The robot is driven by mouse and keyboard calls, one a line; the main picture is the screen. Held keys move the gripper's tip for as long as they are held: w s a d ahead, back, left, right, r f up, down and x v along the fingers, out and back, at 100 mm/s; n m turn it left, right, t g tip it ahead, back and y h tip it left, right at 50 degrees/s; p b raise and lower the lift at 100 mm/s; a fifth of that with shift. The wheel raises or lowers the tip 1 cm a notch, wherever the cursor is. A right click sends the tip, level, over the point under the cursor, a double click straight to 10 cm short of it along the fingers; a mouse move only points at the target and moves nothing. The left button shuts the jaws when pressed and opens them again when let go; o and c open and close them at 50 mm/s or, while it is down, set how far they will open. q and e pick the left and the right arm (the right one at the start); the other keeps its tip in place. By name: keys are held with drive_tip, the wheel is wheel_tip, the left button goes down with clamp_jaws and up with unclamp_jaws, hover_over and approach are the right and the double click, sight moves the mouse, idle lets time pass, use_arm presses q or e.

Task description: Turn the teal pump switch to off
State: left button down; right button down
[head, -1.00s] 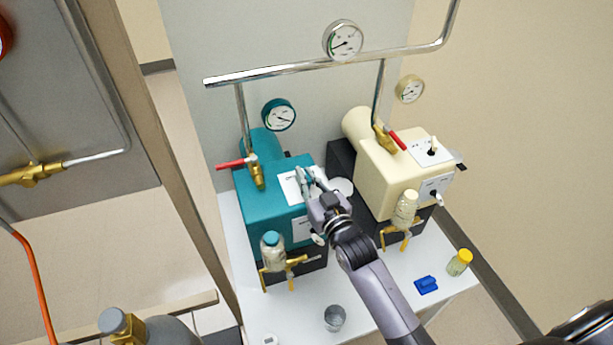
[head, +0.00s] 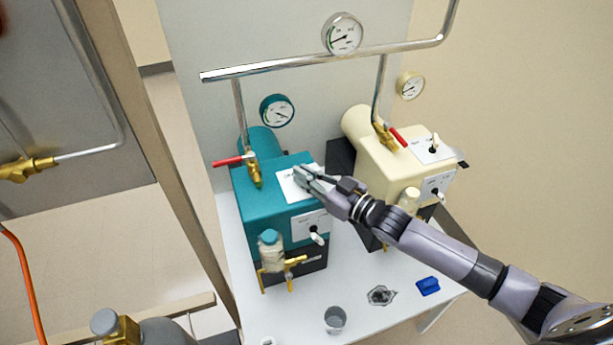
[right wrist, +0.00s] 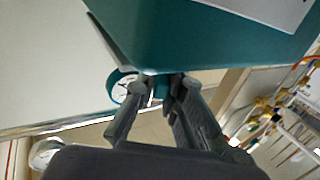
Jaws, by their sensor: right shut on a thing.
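The teal pump (head: 268,208) stands on the white bench at the left. Its top has a white label plate (head: 288,186); the switch there is hidden by my gripper. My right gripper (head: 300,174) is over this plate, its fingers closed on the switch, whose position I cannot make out. In the right wrist view the fingers (right wrist: 160,84) are together at the edge of the teal body (right wrist: 215,45). A second, white-tipped lever (head: 317,238) is on the teal pump's front panel. My left gripper is not in view.
A cream pump (head: 385,172) stands to the right, partly behind my right arm. A pipe (head: 300,63) with gauges runs above both pumps. A red-handled valve (head: 235,161) is at the teal pump's left. A jar (head: 270,252), a cup (head: 335,318) and a blue item (head: 428,286) are in front.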

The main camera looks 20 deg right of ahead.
idle(0.3)
drive_tip(key=c, duration=1.7)
unclamp_jaws()
drive_tip(key=v, duration=1.2)
drive_tip(key=shift+a, duration=0.1)
